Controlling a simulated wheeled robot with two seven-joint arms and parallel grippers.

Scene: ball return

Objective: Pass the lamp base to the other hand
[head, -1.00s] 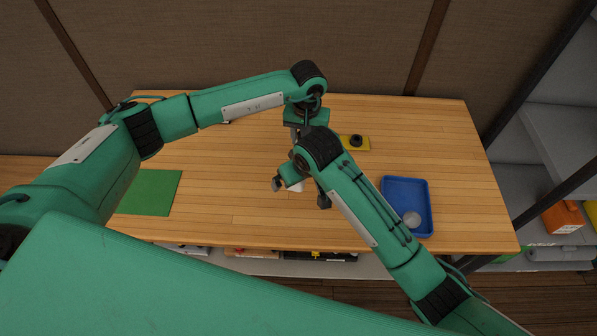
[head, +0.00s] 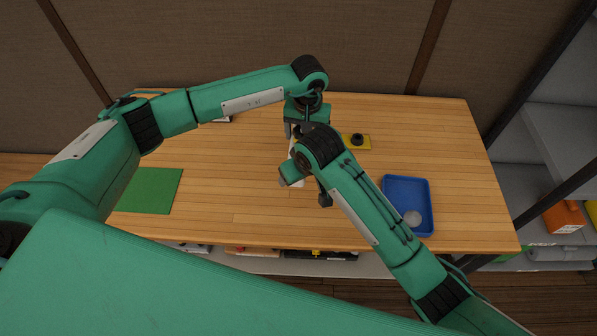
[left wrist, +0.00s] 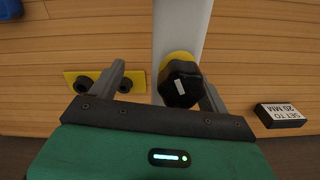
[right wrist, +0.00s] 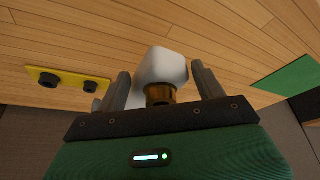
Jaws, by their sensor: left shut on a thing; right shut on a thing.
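The lamp base is a long white body (left wrist: 182,30) with a brass-yellow collar and a black knob-like end (left wrist: 181,85) in the left wrist view. My left gripper (left wrist: 162,85) is shut on it near the black end. In the right wrist view its rounded white end (right wrist: 163,68) and a brass collar (right wrist: 160,95) show between the fingers of my right gripper (right wrist: 163,84), also shut on it. In the head view a white strip of it (head: 293,151) shows between the two hands; my right wrist hides most of it. Both hands are above the table.
A yellow plate (head: 365,142) with black knobs lies behind my right wrist. A blue tray (head: 386,205) holding a pale round thing (head: 412,217) is at right. A green mat (head: 150,190) lies at left. A black block (left wrist: 280,115) reads "SET TO 20 MM". The table's front middle is clear.

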